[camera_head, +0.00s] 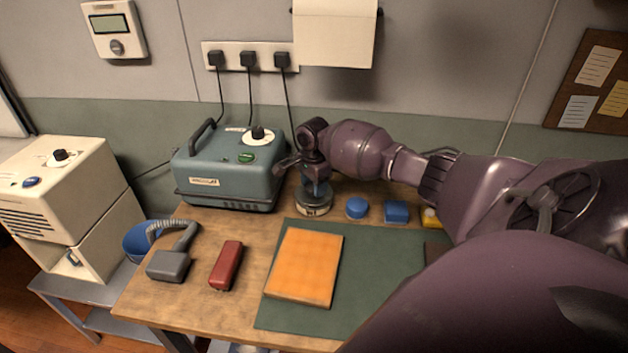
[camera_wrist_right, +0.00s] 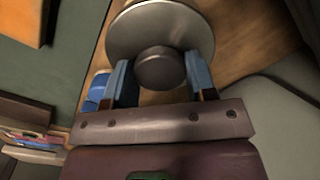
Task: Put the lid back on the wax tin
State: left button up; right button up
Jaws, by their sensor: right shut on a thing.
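My right gripper (camera_head: 317,187) reaches down at the back of the table. In the wrist view, its blue fingers (camera_wrist_right: 160,78) are shut on the dark round knob of a silver disc-shaped lid (camera_wrist_right: 135,25). The wax tin (camera_head: 315,210) stands upright on the wood directly below the gripper, with a pale label band on its side. The lid is over the tin in the head view, but I cannot tell whether it touches the rim. The tin is hidden under the lid in the wrist view. My left gripper is in neither view.
A teal machine (camera_head: 225,172) stands close to the left of the tin. A round blue piece (camera_head: 356,208), a square blue piece (camera_head: 396,212) and a yellow one (camera_head: 430,218) sit to its right. An orange slab (camera_head: 304,266) lies on the green mat (camera_head: 372,275) in front.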

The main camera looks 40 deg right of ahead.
jog(key=shift+p, duration=0.5)
dwell(0.9)
dwell(0.4)
jog(key=o, duration=1.4)
jog(key=shift+c, duration=0.2)
